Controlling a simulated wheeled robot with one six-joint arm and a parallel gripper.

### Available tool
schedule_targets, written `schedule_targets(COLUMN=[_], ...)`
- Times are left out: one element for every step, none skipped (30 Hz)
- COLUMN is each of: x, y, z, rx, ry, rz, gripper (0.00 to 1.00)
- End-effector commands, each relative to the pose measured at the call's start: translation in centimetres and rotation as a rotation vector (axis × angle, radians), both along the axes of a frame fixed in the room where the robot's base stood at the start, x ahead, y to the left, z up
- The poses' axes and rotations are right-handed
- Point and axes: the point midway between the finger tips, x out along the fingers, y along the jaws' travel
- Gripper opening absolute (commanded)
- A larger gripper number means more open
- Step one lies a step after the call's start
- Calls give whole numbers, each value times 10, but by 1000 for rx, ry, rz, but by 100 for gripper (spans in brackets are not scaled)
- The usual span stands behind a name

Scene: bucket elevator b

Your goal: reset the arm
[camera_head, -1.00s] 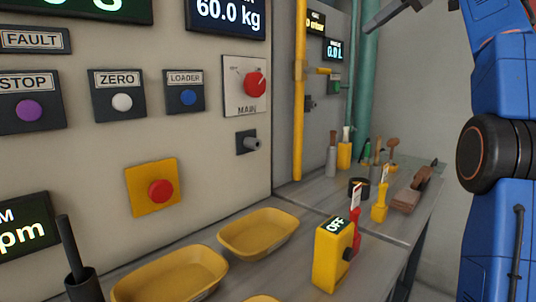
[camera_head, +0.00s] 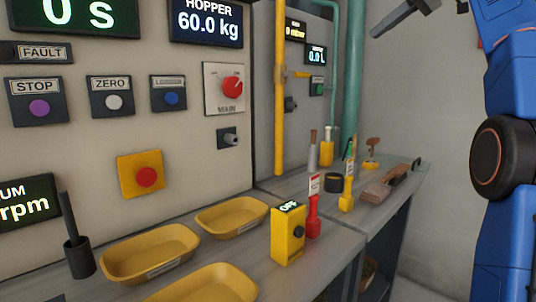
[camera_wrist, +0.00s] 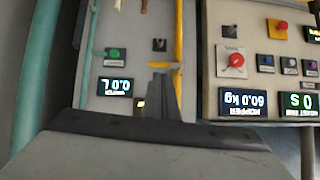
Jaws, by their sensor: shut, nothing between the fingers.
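My gripper (camera_head: 402,18) is at the upper right of the head view, raised above the bench. Its narrow dark fingers (camera_wrist: 160,92) are shut and empty in the wrist view. My blue arm stands along the right edge of the head view. The wrist picture is upside down and shows the control panel, with the red MAIN switch (camera_wrist: 236,62) and the hopper display (camera_wrist: 240,97). The fingers overlap the yellow pipe region in that picture; no contact is visible.
Yellow trays (camera_head: 150,254), a yellow OFF box (camera_head: 288,236) and a red tagged tool (camera_head: 313,215) stand on the grey bench (camera_head: 330,246). A yellow pipe (camera_head: 280,90) and a green pipe (camera_head: 353,70) rise behind. Bare wall and floor lie right of the bench.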

Motion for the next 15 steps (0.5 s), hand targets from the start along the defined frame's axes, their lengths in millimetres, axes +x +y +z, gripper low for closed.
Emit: schedule_targets(x=[-1, -2, -3, -3, -4, -5, -6, -7, -8, -9, -11, -12, -14, -16, -20], y=[1, 2, 3, 4, 5, 6, 7, 8, 10, 11, 12, 13, 15, 16, 19], z=[-1, -2, -3, -4, -6, -7, -9, -10, -13, -15, -17, -21, -24, -28, -33], rx=[3, 5, 7, 9, 11, 13, 16, 19, 21, 23, 26, 29, 31, 33, 36], ry=[6, 11, 17, 22, 29, 36, 42, 49, 59, 66, 73, 85, 95, 105, 118], rz=[-8, -13, -21, -25, -32, -42, -49, -57, -68, -77, -86, -99, -110, -122, -138], gripper=[0, 0, 0, 0, 0, 0, 0, 0, 0, 0, 0, 0, 0, 0, 0])
